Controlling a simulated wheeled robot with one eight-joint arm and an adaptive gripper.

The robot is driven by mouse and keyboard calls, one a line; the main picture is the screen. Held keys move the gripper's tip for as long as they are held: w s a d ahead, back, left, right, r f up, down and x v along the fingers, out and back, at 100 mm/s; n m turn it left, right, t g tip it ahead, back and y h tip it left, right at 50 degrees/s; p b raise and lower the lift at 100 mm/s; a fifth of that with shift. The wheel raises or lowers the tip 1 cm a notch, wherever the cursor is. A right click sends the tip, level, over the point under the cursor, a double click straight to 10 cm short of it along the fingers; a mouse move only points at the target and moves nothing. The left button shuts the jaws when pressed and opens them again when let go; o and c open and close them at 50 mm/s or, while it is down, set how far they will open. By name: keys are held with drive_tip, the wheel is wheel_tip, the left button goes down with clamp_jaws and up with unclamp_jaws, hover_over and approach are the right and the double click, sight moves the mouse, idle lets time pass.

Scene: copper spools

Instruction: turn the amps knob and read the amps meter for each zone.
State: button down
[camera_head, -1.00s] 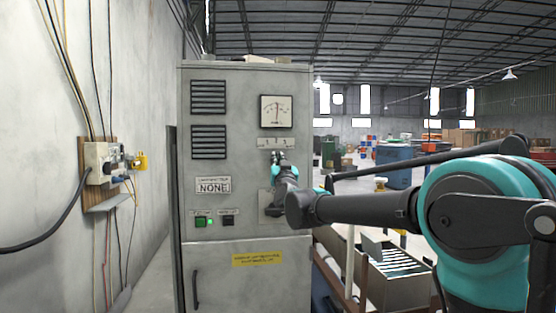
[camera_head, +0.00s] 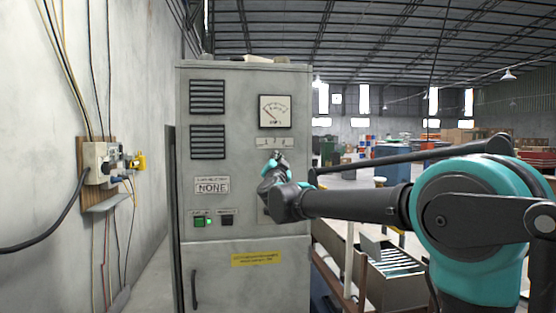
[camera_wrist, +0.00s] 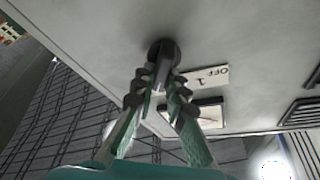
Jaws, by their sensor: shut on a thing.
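The amps meter (camera_head: 274,112) is a square white dial on the upper right of the grey cabinet (camera_head: 235,150). Its needle leans to the upper left; its numbers are too small to read. A label plate (camera_head: 275,143) sits below it, and the wrist view shows "OFF" and "1" on this plate (camera_wrist: 209,76). The dark round knob (camera_wrist: 163,46) shows in the wrist view beside the plate; in the head view my gripper hides it. My gripper (camera_head: 278,158) is shut on the knob, its two ribbed fingers (camera_wrist: 163,80) on either side of it.
A wall box with cables (camera_head: 100,163) is at left. An open bin (camera_head: 395,275) stands right of the cabinet.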

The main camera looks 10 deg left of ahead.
idle(0.4)
drive_tip(key=c, duration=1.5)
unclamp_jaws()
drive_tip(key=shift+w, duration=0.1)
drive_tip(key=shift+c, duration=0.2)
drive_tip(key=v, duration=1.2)
drive_tip(key=shift+f, duration=0.2)
